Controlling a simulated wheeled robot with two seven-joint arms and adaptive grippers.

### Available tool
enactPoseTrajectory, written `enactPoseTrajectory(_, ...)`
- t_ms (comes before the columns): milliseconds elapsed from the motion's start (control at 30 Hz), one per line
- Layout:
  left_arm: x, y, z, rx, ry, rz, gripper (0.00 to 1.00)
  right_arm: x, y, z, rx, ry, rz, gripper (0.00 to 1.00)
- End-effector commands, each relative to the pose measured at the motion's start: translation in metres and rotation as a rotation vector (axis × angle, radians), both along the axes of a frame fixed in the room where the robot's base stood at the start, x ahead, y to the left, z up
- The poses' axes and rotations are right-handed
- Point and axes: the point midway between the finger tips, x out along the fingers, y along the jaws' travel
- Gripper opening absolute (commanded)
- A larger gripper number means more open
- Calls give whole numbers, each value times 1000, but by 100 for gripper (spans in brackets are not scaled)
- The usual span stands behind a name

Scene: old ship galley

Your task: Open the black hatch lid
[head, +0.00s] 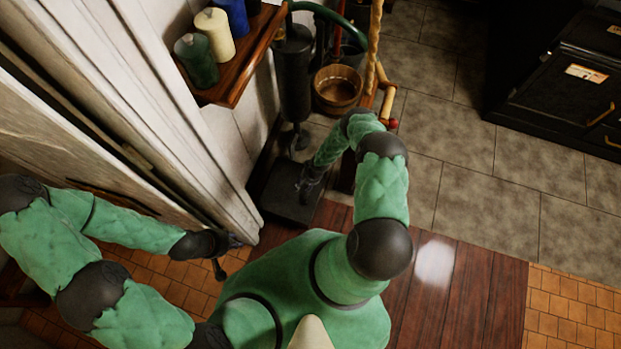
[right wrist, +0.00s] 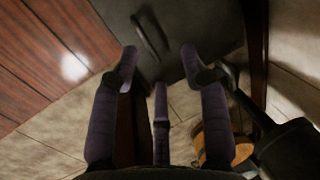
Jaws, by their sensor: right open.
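The black hatch lid (head: 284,200) is a dark, flat square plate low at floor level, beside the pale wall in the head view. It appears to lie flat and closed. In the right wrist view the lid (right wrist: 205,28) fills the top, with a dark bar handle (right wrist: 148,37) on it. My right gripper (head: 309,182) is over the lid; in the wrist view its fingers (right wrist: 159,62) are spread and empty, pointing toward the handle, with no clear contact. My left gripper (head: 217,246) is beside the pale panel edge; its finger state is unclear.
A black stove-like pipe (head: 292,75) and a wooden bucket (head: 337,88) stand behind the lid. A black cabinet (head: 560,85) stands at the upper right. The tiled floor (head: 480,165) between is clear.

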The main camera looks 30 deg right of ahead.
Motion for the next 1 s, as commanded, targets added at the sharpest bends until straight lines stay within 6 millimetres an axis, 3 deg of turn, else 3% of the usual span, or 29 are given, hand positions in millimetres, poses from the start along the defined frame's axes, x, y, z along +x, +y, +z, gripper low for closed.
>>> enactPoseTrajectory(100,0,0,-3,0,0,0,31,-3,-24,-25,-37,10,-53,46)
enactPoseTrajectory(300,0,0,-5,0,-1,0,31,-6,-43,-42,-68,17,-96,46)
enactPoseTrajectory(467,0,0,-13,0,-1,0,31,-4,-43,-53,-72,18,-98,46)
enactPoseTrajectory(1000,0,0,-68,0,-1,0,31,6,-33,-124,-72,18,-97,46)
